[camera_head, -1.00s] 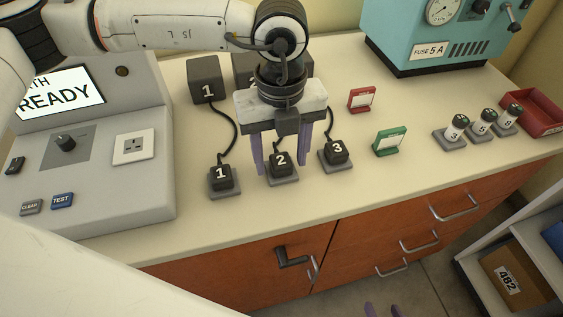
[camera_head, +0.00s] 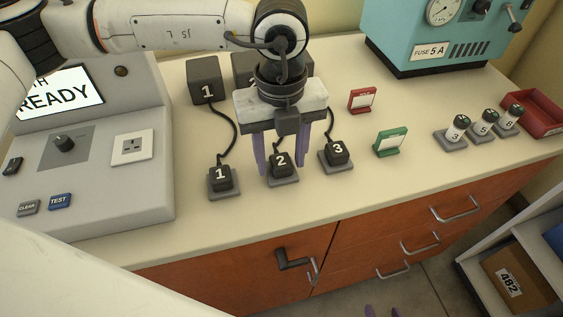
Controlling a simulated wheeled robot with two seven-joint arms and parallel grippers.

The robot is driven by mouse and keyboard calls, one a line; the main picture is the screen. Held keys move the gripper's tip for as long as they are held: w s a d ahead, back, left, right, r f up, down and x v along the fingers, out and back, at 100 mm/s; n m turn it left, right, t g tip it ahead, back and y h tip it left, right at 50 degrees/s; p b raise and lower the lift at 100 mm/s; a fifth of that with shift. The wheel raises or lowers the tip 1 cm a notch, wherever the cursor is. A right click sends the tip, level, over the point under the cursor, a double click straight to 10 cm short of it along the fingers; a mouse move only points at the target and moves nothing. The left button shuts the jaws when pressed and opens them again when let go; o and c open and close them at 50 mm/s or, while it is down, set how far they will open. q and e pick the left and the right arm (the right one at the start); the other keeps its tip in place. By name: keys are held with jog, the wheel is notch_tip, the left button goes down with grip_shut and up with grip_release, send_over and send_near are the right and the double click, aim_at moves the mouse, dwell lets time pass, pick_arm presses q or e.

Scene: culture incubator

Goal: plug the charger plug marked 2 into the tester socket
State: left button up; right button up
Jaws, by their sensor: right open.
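The charger plug marked 2 (camera_head: 281,162) is a dark block standing on a small grey base in the middle of the row on the counter. My left gripper (camera_head: 282,172) points down over it, its purple fingers apart, one on each side of the plug. Slim gaps seem to show between fingers and plug; contact is hard to judge. The tester socket (camera_head: 132,147) is a white square plate on the grey tester (camera_head: 110,195) at left.
Plug 1 (camera_head: 220,175) and plug 3 (camera_head: 336,151) stand on either side of plug 2, with cords to dark charger blocks (camera_head: 204,80) behind. Red (camera_head: 362,99) and green (camera_head: 391,141) card stands are to the right. The counter between plug 1 and the tester is clear.

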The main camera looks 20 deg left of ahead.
aim_at(281, 160)
pick_arm(q)
grip_shut()
jog(key=shift+r, duration=0.15)
jog(key=shift+r+p, duration=1.25)
jog(key=shift+r, duration=1.65)
